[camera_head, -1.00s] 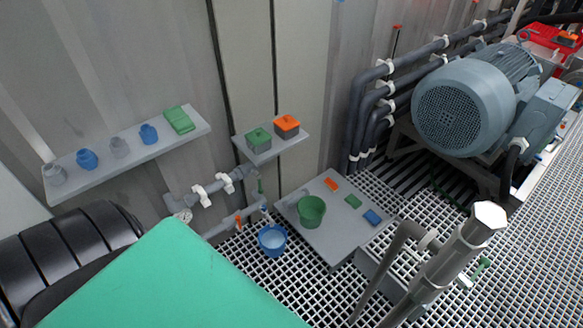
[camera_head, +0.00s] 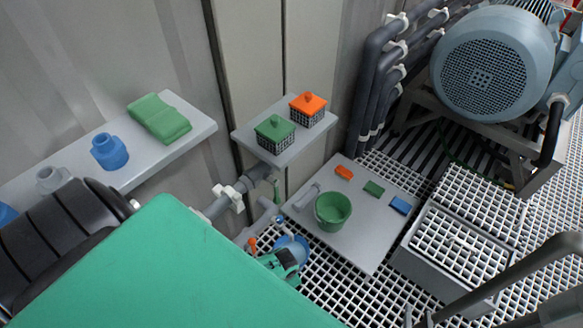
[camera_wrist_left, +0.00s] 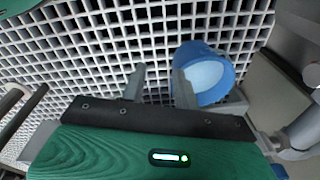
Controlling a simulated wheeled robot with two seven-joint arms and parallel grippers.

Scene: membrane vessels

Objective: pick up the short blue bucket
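The short blue bucket (camera_head: 303,246) stands on the floor grating beside the grey board, partly covered by a green gripper in the head view.
A grey board (camera_head: 370,225) carries a green bucket (camera_head: 333,210) and small coloured blocks. Pipes with an orange handle (camera_head: 251,245) run close left of the blue bucket. A grating-topped box (camera_head: 455,250) stands right.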

